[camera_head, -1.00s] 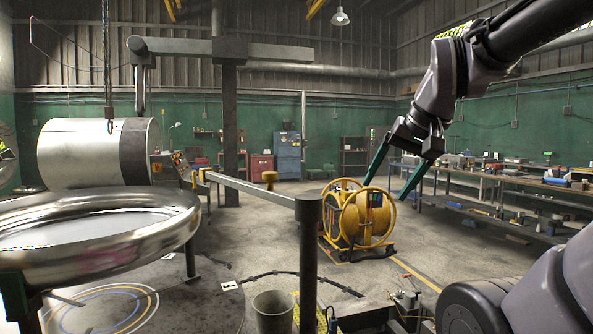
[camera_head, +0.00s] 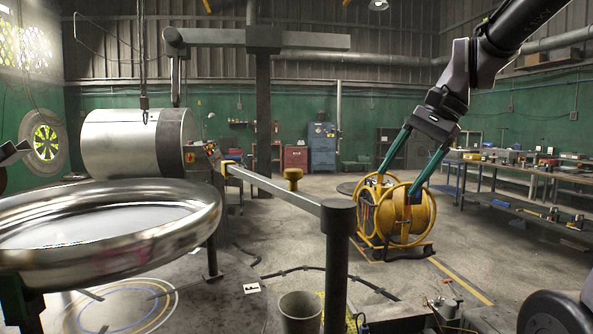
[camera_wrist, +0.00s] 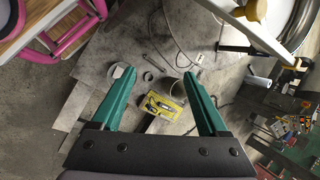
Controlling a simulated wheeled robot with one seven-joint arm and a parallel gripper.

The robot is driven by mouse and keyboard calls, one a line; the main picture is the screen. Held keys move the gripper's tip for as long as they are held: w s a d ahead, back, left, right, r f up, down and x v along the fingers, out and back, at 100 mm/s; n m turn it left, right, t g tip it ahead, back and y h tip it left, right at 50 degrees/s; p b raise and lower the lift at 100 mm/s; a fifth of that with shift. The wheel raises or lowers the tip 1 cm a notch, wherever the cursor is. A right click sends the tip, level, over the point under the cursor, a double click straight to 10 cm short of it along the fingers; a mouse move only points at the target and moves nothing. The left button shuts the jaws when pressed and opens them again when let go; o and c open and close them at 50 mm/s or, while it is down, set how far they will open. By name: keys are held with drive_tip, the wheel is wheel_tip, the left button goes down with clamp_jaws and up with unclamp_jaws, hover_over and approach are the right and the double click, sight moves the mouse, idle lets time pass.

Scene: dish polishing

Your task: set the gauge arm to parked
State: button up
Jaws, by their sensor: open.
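The gauge arm (camera_head: 270,184) is a grey horizontal bar on a dark post (camera_head: 337,265) in the head view. It reaches from the post top back and left toward the polished dish (camera_head: 190,235). A yellow knob (camera_head: 292,174) stands on the bar. The bar (camera_wrist: 232,18) and knob (camera_wrist: 256,10) also show at the top of the wrist view. My gripper (camera_head: 398,185) is open and empty, with green fingers pointing down, right of the post in the picture and apart from the bar. The fingers also show in the wrist view (camera_wrist: 160,73). I see no parked mark clearly.
A yellow hose reel (camera_head: 400,222) stands on the floor behind my gripper. A bucket (camera_head: 299,312) is beside the post. A large metal drum (camera_head: 120,145) is behind the dish. A workbench (camera_head: 530,170) runs along the right. Floor between reel and bench is open.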

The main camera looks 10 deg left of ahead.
sight(293, 170)
drive_tip(key=w+a+r+m+g+y, duration=0.3)
drive_tip(key=w+a+m+g+y, duration=0.35)
drive_tip(key=a, duration=0.65)
drive_tip(key=shift+n+g, duration=0.25)
drive_tip(key=shift+n, duration=0.5)
drive_tip(key=x, duration=0.6)
drive_tip(key=w+x, duration=0.1)
drive_tip(key=x, duration=0.2)
drive_tip(key=shift+s+a+f, duration=0.15)
drive_tip(key=shift+a, duration=0.35)
clamp_jaws()
